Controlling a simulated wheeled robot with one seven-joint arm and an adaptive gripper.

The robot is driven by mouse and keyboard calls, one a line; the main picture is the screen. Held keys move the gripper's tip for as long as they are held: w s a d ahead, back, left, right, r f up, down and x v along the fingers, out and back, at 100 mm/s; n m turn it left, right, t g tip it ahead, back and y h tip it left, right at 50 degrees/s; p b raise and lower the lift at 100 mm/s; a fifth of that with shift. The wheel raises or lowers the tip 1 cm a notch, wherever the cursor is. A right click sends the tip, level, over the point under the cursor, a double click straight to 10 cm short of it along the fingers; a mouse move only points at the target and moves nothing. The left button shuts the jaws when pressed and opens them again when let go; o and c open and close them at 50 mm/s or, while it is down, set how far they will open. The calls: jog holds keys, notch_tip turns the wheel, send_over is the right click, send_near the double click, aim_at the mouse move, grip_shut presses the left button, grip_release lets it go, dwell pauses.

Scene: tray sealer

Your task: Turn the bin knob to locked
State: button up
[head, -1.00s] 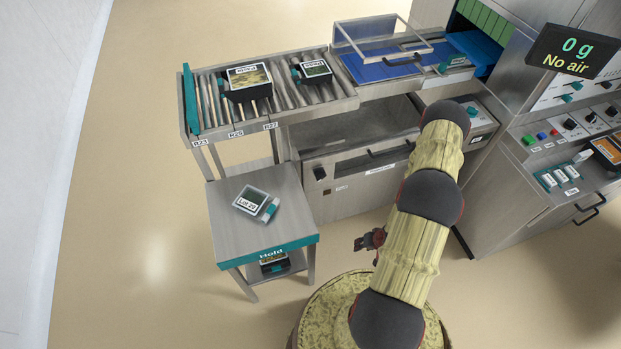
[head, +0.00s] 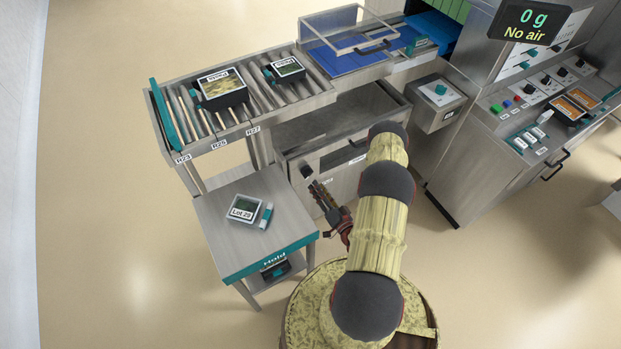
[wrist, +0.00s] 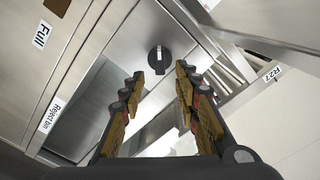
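The bin knob (head: 306,172) is a small black knob on the upper left of the steel reject bin front (head: 340,175). In the wrist view the knob (wrist: 159,59) is round with a raised bar and lies ahead, just beyond and between the fingertips. My gripper (wrist: 159,73) is open and empty, with its two yellow-padded fingers spread either side of the knob's line. I see no contact with the knob. In the head view my gripper (head: 317,187) is just below and right of the knob. A "Reject bin" label (wrist: 51,115) shows at lower left.
The Hold table (head: 220,205), with a Lot 29 tray (head: 243,209) on it, stands left of my gripper. The roller conveyor (head: 265,100) runs above. A "Full" label (wrist: 41,35) is on the panel at upper left. A control box (head: 436,92) is to the right.

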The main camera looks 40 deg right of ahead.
aim_at(310, 175)
jog(key=shift+b+x, duration=0.5)
jog(key=shift+x, duration=2.7)
jog(key=shift+c, duration=0.9)
grip_shut()
